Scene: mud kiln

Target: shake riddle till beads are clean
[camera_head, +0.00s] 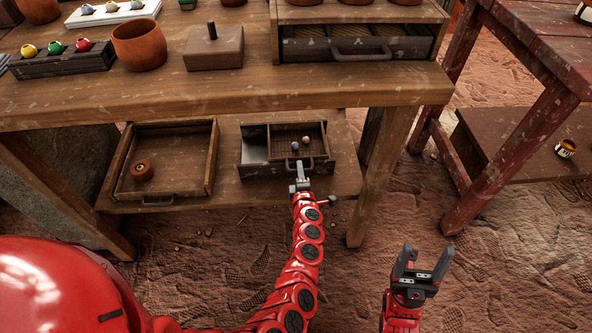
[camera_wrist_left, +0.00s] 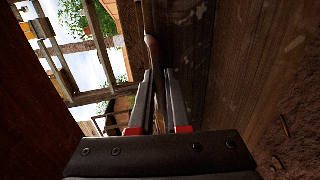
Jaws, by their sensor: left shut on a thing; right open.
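The riddle (camera_head: 287,131), a small slatted wooden tray, sits over a dark box (camera_head: 254,146) on the lower shelf. A few small beads (camera_head: 305,140) lie in it, one pinkish and one bluish purple; how clean they are is too small to tell. My left gripper (camera_head: 299,169) reaches in from the front and is shut at the handle on the riddle's front side. In the left wrist view the fingers (camera_wrist_left: 160,102) close around a thin brown handle (camera_wrist_left: 153,52). My right gripper (camera_head: 423,265) is open and empty, over the ground at the lower right.
A wooden tray (camera_head: 192,190) with a small brown round pot (camera_head: 142,171) is left of the box. The tabletop (camera_head: 230,97) overhangs the shelf (camera_head: 345,180), and a table leg (camera_head: 378,180) stands to the right. A red table (camera_head: 500,140) is further right. Bare ground lies in front.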

